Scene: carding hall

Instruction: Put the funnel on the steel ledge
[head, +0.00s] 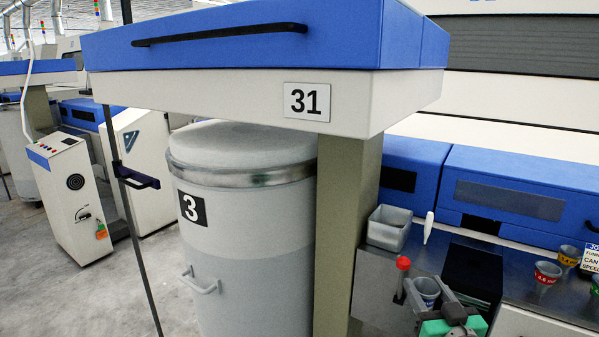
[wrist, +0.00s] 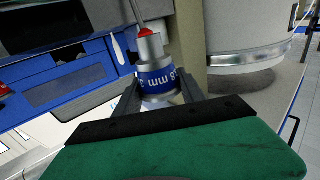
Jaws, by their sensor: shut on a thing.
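The funnel (head: 427,287) is a small grey metal cup with a blue band. In the wrist view the funnel (wrist: 158,76) shows its blue band with "mm" lettering upside down. My gripper (head: 430,294) is shut on it, with a finger on each side; the gripper also shows in the wrist view (wrist: 158,92). The steel ledge (head: 520,275) runs along the front of the blue machine at the right in the head view. The funnel appears in front of the ledge's left part; whether it touches anything below cannot be told.
A red-knobbed lever (head: 403,263) stands close beside the funnel. A grey bin (head: 388,230) and a white object (head: 428,227) are behind it. A red-banded funnel (head: 547,273), a yellow-banded one (head: 568,255) and a sign (head: 590,258) stand at right. A beige post (head: 345,230) rises at left.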

